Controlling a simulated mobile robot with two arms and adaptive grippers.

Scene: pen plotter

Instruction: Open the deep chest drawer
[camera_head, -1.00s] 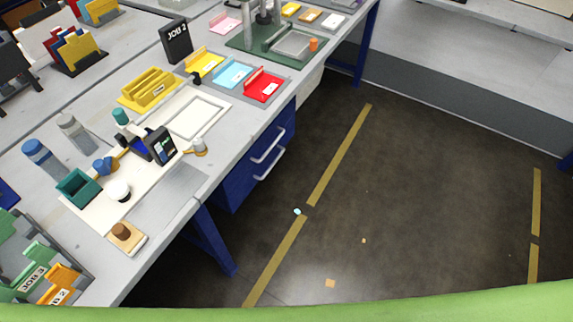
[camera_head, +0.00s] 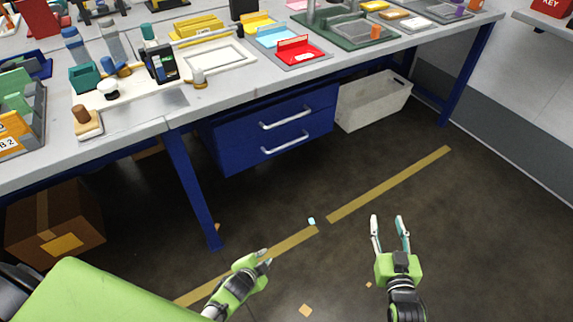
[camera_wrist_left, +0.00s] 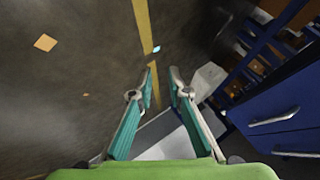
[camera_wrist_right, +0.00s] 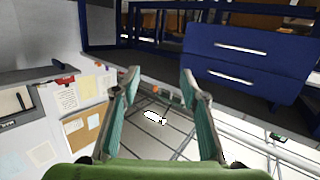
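The blue drawer chest (camera_head: 225,140) hangs under the workbench, with an upper handle (camera_head: 286,118) and a lower handle (camera_head: 286,143). Both drawers look shut. The chest shows at the right of the left wrist view (camera_wrist_left: 262,104) and upper right of the right wrist view (camera_wrist_right: 290,66). My left gripper (camera_head: 266,259) is open and empty, low in front of the chest. My right gripper (camera_head: 388,220) is open and empty, to the right and in front of the chest. Neither gripper touches a handle.
A blue table leg (camera_head: 194,190) stands left of the chest, and a white bin (camera_head: 375,103) stands right of it. A cardboard box (camera_head: 50,220) sits under the bench at left. The bench top (camera_head: 225,92) holds trays and tools. Open floor lies in front of the chest.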

